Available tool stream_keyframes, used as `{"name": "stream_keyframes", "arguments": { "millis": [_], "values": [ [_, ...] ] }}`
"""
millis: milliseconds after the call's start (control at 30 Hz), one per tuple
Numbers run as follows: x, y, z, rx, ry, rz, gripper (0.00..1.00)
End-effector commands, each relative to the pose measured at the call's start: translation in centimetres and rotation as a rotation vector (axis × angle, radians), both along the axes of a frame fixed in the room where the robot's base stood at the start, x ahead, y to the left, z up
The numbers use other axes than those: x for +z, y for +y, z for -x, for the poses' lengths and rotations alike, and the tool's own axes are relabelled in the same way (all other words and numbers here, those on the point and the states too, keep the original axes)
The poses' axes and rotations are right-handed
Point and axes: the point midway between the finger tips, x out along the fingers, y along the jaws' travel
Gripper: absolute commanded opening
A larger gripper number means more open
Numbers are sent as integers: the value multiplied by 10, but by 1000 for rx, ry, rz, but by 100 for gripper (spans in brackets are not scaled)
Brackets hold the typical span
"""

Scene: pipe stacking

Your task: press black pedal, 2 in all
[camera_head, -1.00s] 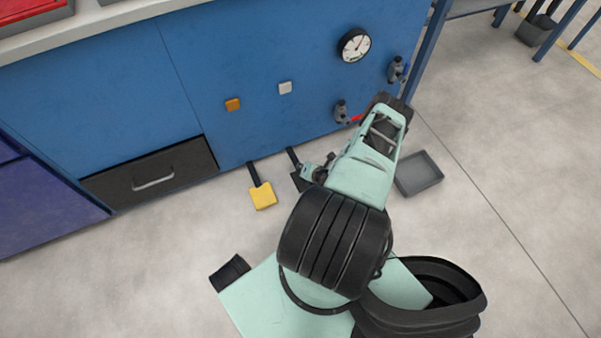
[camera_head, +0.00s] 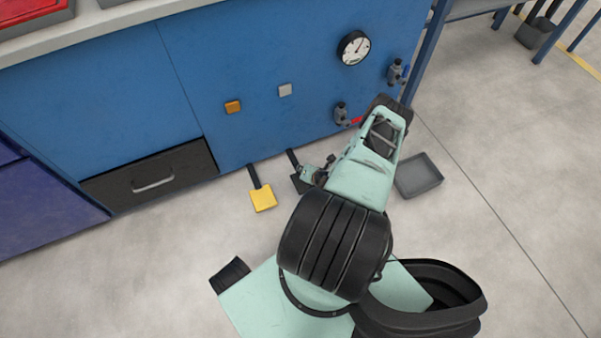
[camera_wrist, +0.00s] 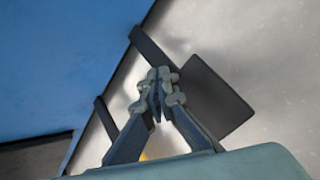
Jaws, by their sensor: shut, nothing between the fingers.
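The black pedal (camera_head: 298,184) sits low at the foot of the blue cabinet, on a dark bar, and is partly hidden behind my gripper in the head view. In the wrist view its dark square plate (camera_wrist: 210,96) lies just right of my fingertips, with the bar running up and left to the cabinet. My gripper (camera_wrist: 158,82) is shut and empty, its tips overlapping the pedal's left edge in that view. In the head view my gripper (camera_head: 312,176) is at the pedal. I cannot tell whether it touches the plate.
A yellow pedal (camera_head: 263,198) stands left of the black one. A grey tray (camera_head: 419,176) lies on the floor to the right. The blue cabinet (camera_head: 220,60) carries an orange button (camera_head: 233,107), a pale button (camera_head: 285,90), a gauge (camera_head: 354,47) and valves (camera_head: 341,113).

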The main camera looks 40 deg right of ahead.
Motion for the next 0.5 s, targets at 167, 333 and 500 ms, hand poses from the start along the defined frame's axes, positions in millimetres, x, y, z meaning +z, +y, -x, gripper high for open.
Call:
{"name": "stream_keyframes", "arguments": {
  "millis": [167, 333, 500],
  "values": [
    [0, 0, 0, 0, 0, 0, 0],
    [-1, 0, 0, 0, 0, 0, 0],
    [-7, 1, 0, 1, 1, -1, 0]
  ]
}}
